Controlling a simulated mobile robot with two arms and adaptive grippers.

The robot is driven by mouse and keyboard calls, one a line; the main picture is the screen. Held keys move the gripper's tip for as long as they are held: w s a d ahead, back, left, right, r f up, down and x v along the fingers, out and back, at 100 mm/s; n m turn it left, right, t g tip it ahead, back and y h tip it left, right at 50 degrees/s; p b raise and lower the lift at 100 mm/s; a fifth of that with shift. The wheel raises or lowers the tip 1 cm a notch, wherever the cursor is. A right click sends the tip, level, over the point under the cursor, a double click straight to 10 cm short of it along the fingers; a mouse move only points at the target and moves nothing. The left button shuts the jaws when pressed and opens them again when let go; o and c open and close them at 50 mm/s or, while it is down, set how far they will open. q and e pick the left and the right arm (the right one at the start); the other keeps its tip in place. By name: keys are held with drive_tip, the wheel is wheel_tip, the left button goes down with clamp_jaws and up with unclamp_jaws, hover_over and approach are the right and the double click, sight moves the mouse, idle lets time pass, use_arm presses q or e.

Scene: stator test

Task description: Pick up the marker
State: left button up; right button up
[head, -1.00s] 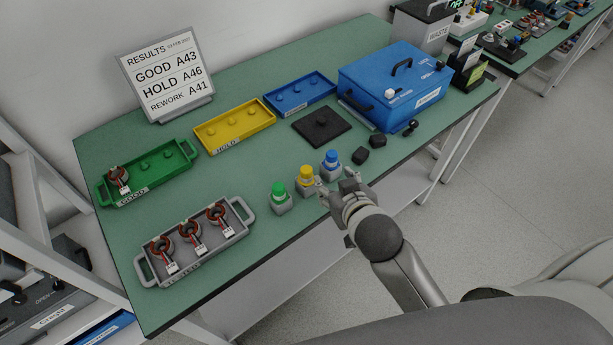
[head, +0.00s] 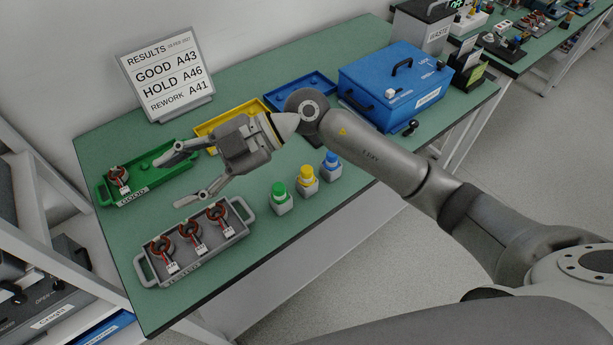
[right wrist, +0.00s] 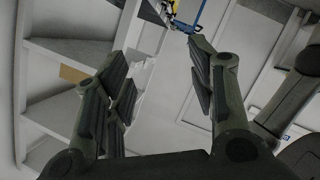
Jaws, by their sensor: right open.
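Three small grey holders with coloured tops stand at the front edge of the table: a green one (head: 280,197), a yellow one (head: 307,181) and a blue one (head: 331,165). I cannot tell which of them is the marker, or if any is. My right gripper (head: 175,181) is open and empty, above the table between the green tray and the grey tray, pointing left, to the left of the coloured tops. Its spread fingers also show in the right wrist view (right wrist: 160,85). My left gripper is not in view.
A grey tray (head: 239,241) holds three red-and-dark ring parts. The green tray (head: 190,148) holds one. The yellow tray (head: 205,131) is partly hidden by my arm, as is the blue tray (head: 322,82). A blue case (head: 385,75) and a results sign (head: 165,75) stand behind.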

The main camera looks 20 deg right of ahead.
drive_tip(key=w+d+f+m+h, duration=0.1)
drive_tip(key=w+d+f+h, duration=0.2)
drive_tip(key=d+f+h, duration=0.35)
drive_tip(key=m+t+h, duration=0.1)
drive_tip(key=m+h, duration=0.4)
drive_tip(key=h, duration=0.3)
hover_over(306, 169)
drive_tip(key=shift+w+f, duration=0.1)
drive_tip(key=shift+f, duration=0.45)
drive_tip(key=shift+d+f, duration=0.15)
drive_tip(key=shift+f, duration=0.15)
wheel_tip(306, 169, down, 4)
drive_tip(key=shift+f+p, duration=0.25)
drive_tip(key=shift+p, duration=0.35)
drive_tip(key=shift+f+p, duration=0.45)
drive_tip(key=shift+f, duration=0.2)
wheel_tip(306, 169, down, 4)
drive_tip(key=shift+r+p, duration=0.25)
drive_tip(key=shift+p, duration=0.35)
drive_tip(key=shift+f, duration=0.35)
drive_tip(key=c, duration=1.1)
